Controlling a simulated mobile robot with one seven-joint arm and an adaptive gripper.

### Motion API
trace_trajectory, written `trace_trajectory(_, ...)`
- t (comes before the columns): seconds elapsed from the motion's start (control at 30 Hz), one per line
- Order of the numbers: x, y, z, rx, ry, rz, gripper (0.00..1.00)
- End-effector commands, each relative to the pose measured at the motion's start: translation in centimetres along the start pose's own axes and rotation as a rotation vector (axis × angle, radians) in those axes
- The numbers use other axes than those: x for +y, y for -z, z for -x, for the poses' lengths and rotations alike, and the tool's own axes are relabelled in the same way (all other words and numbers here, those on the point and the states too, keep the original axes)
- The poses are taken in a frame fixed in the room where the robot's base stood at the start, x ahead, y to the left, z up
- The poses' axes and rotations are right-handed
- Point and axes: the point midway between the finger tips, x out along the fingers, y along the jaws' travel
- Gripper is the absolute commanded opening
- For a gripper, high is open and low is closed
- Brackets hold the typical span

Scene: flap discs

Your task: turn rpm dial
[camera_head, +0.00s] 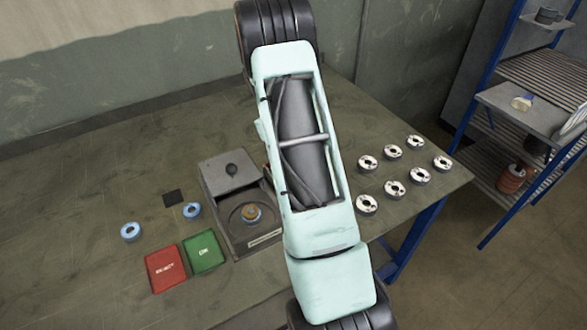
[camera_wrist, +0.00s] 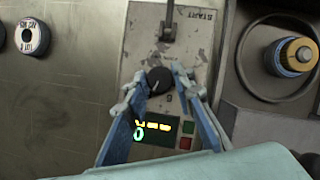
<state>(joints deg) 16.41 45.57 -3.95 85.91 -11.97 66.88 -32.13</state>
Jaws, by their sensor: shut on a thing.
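The rpm dial (camera_wrist: 158,81) is a round black knob with a light pointer mark on a worn grey control panel (camera_wrist: 142,45) in the wrist view. My gripper (camera_wrist: 160,76) has its two blue fingers on either side of the dial, shut on it. A dark display (camera_wrist: 165,127) below the dial shows yellow and cyan characters, partly covered by the fingers; I cannot read them fully. In the head view my arm hides the dial and my gripper.
A START lever (camera_wrist: 169,32) stands just above the dial. A green button (camera_wrist: 187,127) and a red button (camera_wrist: 185,143) sit below right. A disc fixture (camera_head: 240,236) is beside the panel. Red (camera_head: 165,270) and green (camera_head: 205,252) trays lie at left; several white discs (camera_head: 395,189) at right.

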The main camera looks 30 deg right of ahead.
Motion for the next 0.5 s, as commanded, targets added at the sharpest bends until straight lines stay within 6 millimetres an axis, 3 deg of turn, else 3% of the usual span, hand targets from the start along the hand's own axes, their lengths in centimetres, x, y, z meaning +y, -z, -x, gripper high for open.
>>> trace_trajectory(0.5, 0.10, -0.08, -0.07, -0.002, 0.049, -0.119, 0.00)
